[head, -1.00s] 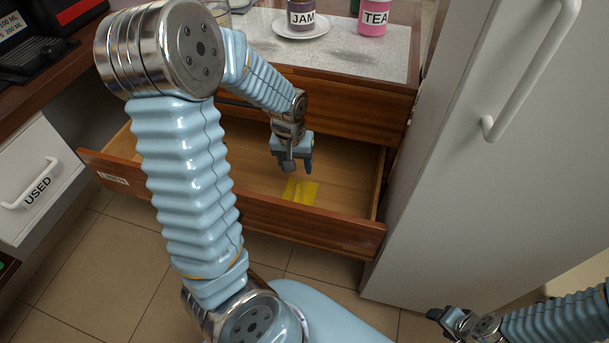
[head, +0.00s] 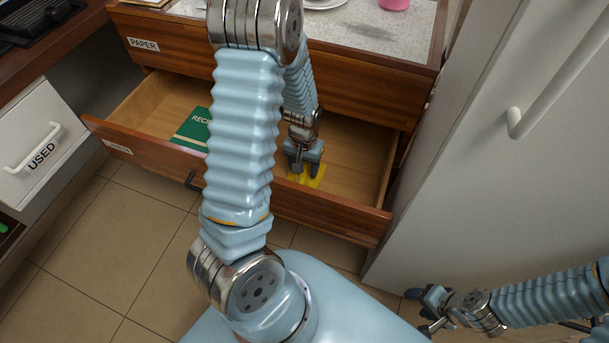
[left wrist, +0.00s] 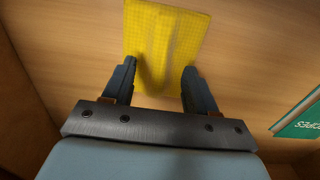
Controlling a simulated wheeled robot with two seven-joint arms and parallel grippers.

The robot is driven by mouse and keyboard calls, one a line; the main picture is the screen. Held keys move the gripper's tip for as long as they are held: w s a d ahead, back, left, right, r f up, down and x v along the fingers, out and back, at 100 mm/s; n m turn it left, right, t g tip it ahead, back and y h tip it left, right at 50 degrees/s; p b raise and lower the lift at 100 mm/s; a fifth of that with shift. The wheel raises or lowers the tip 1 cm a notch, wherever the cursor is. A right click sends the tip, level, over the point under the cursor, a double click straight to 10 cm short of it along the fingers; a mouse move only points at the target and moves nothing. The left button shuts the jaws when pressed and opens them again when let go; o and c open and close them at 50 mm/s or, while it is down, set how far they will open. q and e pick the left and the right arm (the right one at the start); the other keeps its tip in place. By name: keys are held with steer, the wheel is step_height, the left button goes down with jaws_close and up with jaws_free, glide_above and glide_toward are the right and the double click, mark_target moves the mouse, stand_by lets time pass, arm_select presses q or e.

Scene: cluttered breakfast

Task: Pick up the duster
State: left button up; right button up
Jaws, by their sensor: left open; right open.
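The duster is a flat yellow cloth (head: 316,176) lying on the floor of the open wooden drawer (head: 345,148). In the left wrist view the duster (left wrist: 165,40) shows a raised fold down its middle. My left gripper (head: 304,168) is inside the drawer, pointing down over the duster and partly hiding it in the head view. In the left wrist view its fingers (left wrist: 158,75) are open, one on each side of the duster's near end, with nothing gripped. Whether the fingertips touch the drawer floor I cannot tell. My right gripper (head: 428,312) is open and empty at the lower right.
A green book (head: 192,128) lies in the left part of the drawer, and its edge shows in the left wrist view (left wrist: 300,120). The drawer's front panel (head: 330,218) stands near my left arm. A closed drawer marked PAPER (head: 143,44) is above. A tall white door (head: 500,180) stands at right.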

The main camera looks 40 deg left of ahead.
arm_select(q)
step_height(320, 180, down, 3)
steer(key=shift+r, duration=0.2)
steer(key=c, duration=1)
steer(key=shift+c, duration=0.2)
